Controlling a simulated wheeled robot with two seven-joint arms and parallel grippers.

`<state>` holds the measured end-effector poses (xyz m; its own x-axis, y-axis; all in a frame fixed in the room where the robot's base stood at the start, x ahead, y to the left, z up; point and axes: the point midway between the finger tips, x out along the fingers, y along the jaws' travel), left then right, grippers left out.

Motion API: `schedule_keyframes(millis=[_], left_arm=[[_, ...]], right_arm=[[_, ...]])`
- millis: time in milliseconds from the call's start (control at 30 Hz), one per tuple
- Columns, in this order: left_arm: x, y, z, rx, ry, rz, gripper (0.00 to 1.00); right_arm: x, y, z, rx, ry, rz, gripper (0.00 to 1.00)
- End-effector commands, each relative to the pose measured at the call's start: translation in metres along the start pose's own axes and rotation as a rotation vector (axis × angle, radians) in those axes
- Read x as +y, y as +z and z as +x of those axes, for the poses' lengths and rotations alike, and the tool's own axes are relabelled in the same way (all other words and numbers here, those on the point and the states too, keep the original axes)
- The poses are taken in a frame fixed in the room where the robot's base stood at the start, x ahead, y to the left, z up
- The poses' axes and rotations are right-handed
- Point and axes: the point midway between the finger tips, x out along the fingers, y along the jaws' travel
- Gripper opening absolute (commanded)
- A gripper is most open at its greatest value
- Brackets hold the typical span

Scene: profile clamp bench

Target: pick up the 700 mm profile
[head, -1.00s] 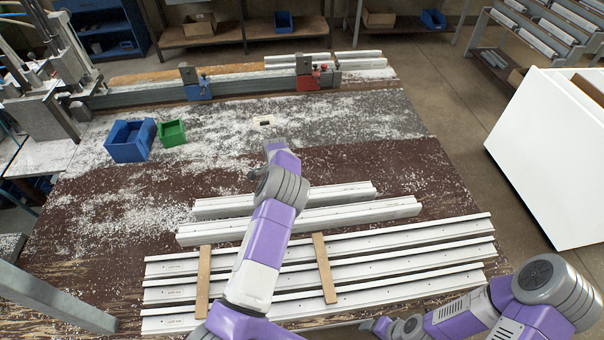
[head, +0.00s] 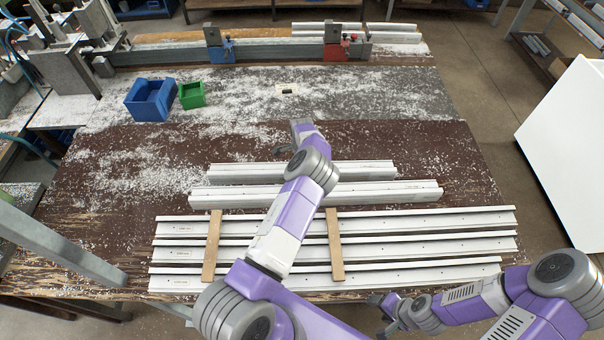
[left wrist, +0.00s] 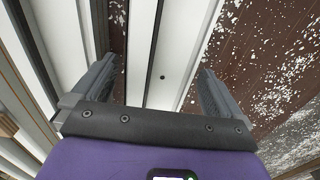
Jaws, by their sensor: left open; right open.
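White profiles lie on the brown bench (head: 110,215). Three long ones are at the front, such as the front long profile (head: 420,276). Behind them lie a medium profile (head: 400,192) and a shorter rear profile (head: 365,170). Their markings are too small to read, so I cannot tell which is the 700 mm one. My left arm reaches across them in the head view, largely hiding its gripper. In the left wrist view my left gripper (left wrist: 157,72) is open, with a white profile (left wrist: 165,50) between its fingers, apparently untouched. My right gripper (head: 384,306) is open at the bench's front edge.
Two wooden strips, left (head: 212,245) and right (head: 335,245), cross the long profiles. A blue bin (head: 150,100) and a green bin (head: 191,95) stand behind. A clamp rail (head: 275,53) spans the back. A white cabinet (head: 570,150) stands at the right.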

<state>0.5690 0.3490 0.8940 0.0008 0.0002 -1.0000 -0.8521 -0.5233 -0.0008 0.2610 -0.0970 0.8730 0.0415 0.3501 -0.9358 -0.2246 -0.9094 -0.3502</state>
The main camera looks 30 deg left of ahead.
Motion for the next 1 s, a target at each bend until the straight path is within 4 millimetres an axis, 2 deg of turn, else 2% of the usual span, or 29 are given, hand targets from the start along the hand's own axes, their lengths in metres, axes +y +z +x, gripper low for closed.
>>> schedule_keyframes(millis=[67, 633, 667, 867, 1000], left_arm=[[0.000, 0.000, -0.001, 0.000, 0.000, 0.000, 0.97], [0.000, 0.000, -0.001, 0.000, -0.001, 0.000, 0.10], [-0.001, 0.000, -0.003, 0.001, -0.004, 0.001, 0.07], [-0.001, 0.000, -0.003, 0.001, -0.004, 0.001, 0.07], [-0.002, -0.001, -0.014, 0.003, -0.005, 0.000, 0.07]], right_arm=[[0.000, 0.000, 0.000, 0.000, 0.000, 0.000, 0.62], [0.000, 0.000, 0.000, 0.000, 0.000, 0.000, 0.62], [0.000, 0.000, 0.000, 0.000, 0.000, 0.000, 0.62], [0.000, 0.000, -0.001, 0.000, 0.000, 0.000, 0.62], [-0.002, 0.000, -0.006, 0.000, 0.000, 0.000, 0.62]])
